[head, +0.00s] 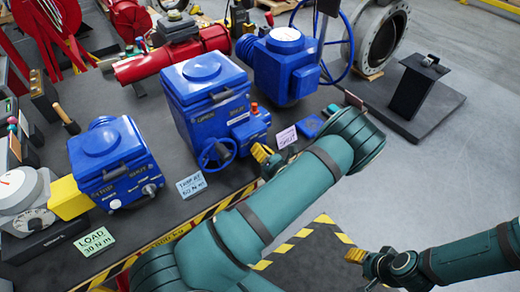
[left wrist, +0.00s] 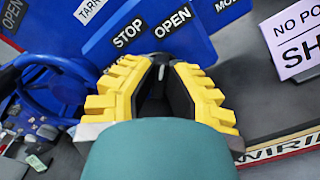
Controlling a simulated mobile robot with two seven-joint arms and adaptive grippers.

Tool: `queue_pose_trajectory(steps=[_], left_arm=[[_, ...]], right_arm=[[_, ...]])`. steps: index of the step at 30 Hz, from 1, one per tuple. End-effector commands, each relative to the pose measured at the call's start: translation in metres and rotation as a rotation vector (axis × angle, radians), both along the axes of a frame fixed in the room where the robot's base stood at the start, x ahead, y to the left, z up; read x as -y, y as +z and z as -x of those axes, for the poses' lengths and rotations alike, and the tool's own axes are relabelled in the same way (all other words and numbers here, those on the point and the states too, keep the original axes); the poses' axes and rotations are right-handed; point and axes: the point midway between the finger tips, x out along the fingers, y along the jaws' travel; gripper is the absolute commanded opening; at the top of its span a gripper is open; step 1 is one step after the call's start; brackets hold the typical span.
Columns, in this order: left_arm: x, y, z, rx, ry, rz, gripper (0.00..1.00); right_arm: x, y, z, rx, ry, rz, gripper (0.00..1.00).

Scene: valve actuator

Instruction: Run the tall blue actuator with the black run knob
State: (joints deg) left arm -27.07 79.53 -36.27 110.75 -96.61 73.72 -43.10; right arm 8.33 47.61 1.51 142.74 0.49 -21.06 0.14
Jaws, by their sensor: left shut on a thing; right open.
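The tall blue actuator (head: 205,88) stands upright on the dark bench, with a blue handwheel (head: 217,154) at its lower front and a small red knob (head: 254,108) on its side box. My left gripper (head: 262,155) is at the front right of this actuator. In the left wrist view, its yellow-padded fingers (left wrist: 158,85) are closed in front of the blue panel marked STOP and OPEN (left wrist: 150,30). They are shut on the black run knob, mostly hidden between them. My right gripper (head: 355,256) is open and empty, low at the right, away from the bench.
A shorter blue actuator (head: 102,147) stands at left beside a LOAD 30 Nm card (head: 94,241). Another blue actuator (head: 284,75) is behind. A card (head: 191,185) lies before the tall one; a pink sign (head: 286,137) stands right of it.

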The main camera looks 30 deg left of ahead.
Motion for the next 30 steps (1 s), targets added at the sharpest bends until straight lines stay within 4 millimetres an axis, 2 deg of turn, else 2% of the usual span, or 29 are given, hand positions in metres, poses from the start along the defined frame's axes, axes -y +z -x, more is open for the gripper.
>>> queue_pose_trajectory(steps=[3, 4, 6, 15, 19, 23, 30], left_arm=[[-0.001, 0.001, 0.0, 0.002, 0.001, -0.003, 0.0], [-0.001, 0.001, 0.0, 0.002, 0.001, -0.003, 0.17], [-0.001, 0.001, 0.0, 0.002, 0.001, -0.003, 0.41], [0.0, 0.0, 0.0, 0.001, 0.0, -0.001, 0.42], [0.007, 0.0, 0.002, 0.001, -0.001, 0.0, 0.42], [0.024, 0.0, 0.009, 0.001, -0.004, 0.0, 0.42], [0.07, 0.0, 0.028, 0.001, -0.003, 0.0, 0.42]], right_arm=[[0.0, 0.0, 0.0, 0.0, 0.0, 0.0, 0.47], [0.0, 0.0, 0.0, 0.0, 0.0, 0.0, 0.47], [0.0, 0.0, 0.0, 0.0, 0.0, 0.0, 0.47], [0.0, 0.0, 0.0, 0.0, 0.0, 0.0, 0.47], [0.0, 0.0, 0.0, 0.0, 0.0, 0.0, 0.47], [0.0, 0.0, 0.0, 0.0, 0.0, 0.0, 0.47], [0.0, 0.0, 0.0, 0.0, 0.0, 0.0, 0.47]])
